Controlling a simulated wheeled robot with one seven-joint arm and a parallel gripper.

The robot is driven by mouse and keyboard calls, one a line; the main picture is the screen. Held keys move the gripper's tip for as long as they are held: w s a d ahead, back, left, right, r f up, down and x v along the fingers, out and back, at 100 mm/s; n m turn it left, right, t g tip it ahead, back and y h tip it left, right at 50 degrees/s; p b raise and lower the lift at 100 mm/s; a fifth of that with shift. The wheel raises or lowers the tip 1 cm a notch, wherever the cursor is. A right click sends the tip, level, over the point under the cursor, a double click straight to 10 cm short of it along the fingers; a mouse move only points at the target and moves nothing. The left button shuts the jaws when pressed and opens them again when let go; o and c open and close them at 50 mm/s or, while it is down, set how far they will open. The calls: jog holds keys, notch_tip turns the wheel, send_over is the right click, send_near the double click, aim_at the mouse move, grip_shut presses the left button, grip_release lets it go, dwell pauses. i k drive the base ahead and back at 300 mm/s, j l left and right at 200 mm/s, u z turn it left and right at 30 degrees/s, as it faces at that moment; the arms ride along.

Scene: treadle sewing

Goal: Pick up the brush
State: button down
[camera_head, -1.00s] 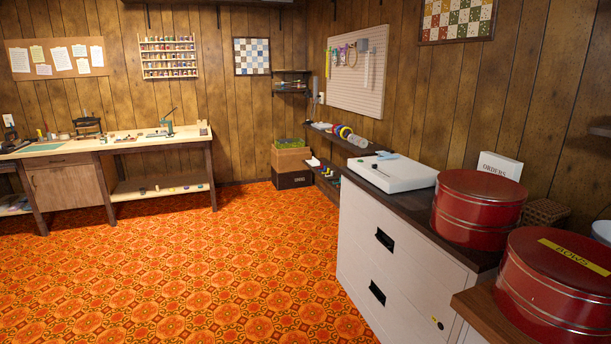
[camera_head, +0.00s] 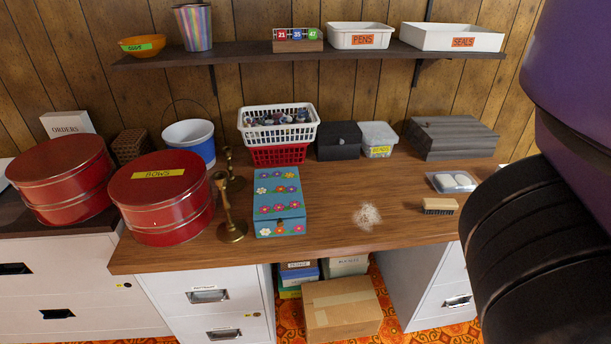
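A small brush (camera_head: 440,206) with a tan wooden back and dark bristles lies on the wooden desk (camera_head: 335,190), towards its right front. It is right of a patch of pale crumbs or powder (camera_head: 367,216) and in front of a clear container with white round items (camera_head: 453,182). A large black and purple part of my arm fills the right side of the view, close to the brush but nearer the camera. My gripper's fingers are not in view.
Left of the crumbs stand a blue flowered box (camera_head: 279,203), brass candlesticks (camera_head: 230,215) and a red BOWS tin (camera_head: 160,195). A shelf (camera_head: 300,50) hangs above. The desk's front middle is clear.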

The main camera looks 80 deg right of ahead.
aim_at(435, 205)
jog(key=z, duration=1.55)
jog(key=k+z, duration=0.6)
jog(key=z, duration=0.15)
